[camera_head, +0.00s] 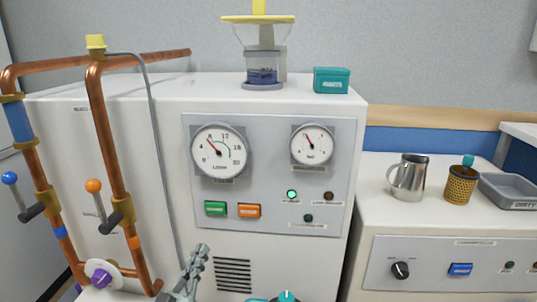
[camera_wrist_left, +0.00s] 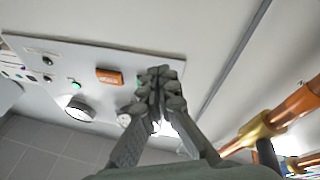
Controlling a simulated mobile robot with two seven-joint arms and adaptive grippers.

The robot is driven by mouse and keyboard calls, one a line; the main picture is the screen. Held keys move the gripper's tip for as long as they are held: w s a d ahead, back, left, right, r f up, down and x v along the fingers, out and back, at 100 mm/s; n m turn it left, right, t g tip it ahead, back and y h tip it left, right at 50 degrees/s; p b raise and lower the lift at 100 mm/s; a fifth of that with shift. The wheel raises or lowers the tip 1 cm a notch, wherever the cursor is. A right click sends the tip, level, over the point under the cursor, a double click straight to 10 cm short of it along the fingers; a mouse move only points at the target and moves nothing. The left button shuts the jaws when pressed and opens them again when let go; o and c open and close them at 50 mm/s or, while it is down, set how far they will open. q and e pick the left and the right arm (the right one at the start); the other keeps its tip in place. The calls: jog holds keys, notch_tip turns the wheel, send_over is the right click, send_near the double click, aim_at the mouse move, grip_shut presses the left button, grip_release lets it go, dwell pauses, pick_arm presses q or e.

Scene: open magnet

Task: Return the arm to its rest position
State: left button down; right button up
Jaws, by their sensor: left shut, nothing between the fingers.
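My left gripper (camera_head: 197,262) shows at the bottom of the head view, in front of the white cabinet (camera_head: 100,200) and left of its dark vent slots. Its fingers are together with nothing between them. In the left wrist view the shut fingers (camera_wrist_left: 159,78) point towards the cabinet's grey gauge panel (camera_wrist_left: 55,75), apart from it as far as I can tell. An orange button (camera_wrist_left: 109,76) shows just left of the fingertips. Part of the panel is hidden behind the fingers. My right gripper is not in view.
Copper pipes (camera_head: 105,130) with an orange-knobbed valve (camera_head: 93,186) and a blue-knobbed valve (camera_head: 9,178) stand at the left. A metal jug (camera_head: 408,178), a perforated gold cup (camera_head: 460,186) and a grey tray (camera_head: 510,188) sit on the lower cabinet at the right.

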pick_arm(q)
notch_tip(320, 180, down, 10)
jog(key=s+a+g+y, duration=0.3)
jog(key=g, duration=0.2)
jog(key=s+a+f+m+g+y, duration=0.1)
jog(key=s+f+g, duration=0.3)
jog(key=s, duration=0.3)
jog(key=s+a+f+m+g+p, duration=0.1)
jog(key=s+f+g, duration=0.3)
jog(key=s, duration=0.4)
jog(key=s+a+f+g+y, duration=0.1)
jog(key=s+a+f+g, duration=0.1)
jog(key=s+f+g, duration=0.3)
jog(key=s+f, duration=0.1)
jog(key=s, duration=0.2)
jog(key=shift+a+f+m+y+p, duration=0.2)
jog(key=shift+a+m+y+p, duration=0.1)
jog(key=shift+a+m+p, duration=0.1)
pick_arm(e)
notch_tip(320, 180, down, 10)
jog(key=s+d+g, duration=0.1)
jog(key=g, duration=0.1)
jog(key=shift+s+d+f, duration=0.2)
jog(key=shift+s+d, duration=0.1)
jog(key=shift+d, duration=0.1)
pick_arm(q)
jog(key=shift+s+d, duration=0.1)
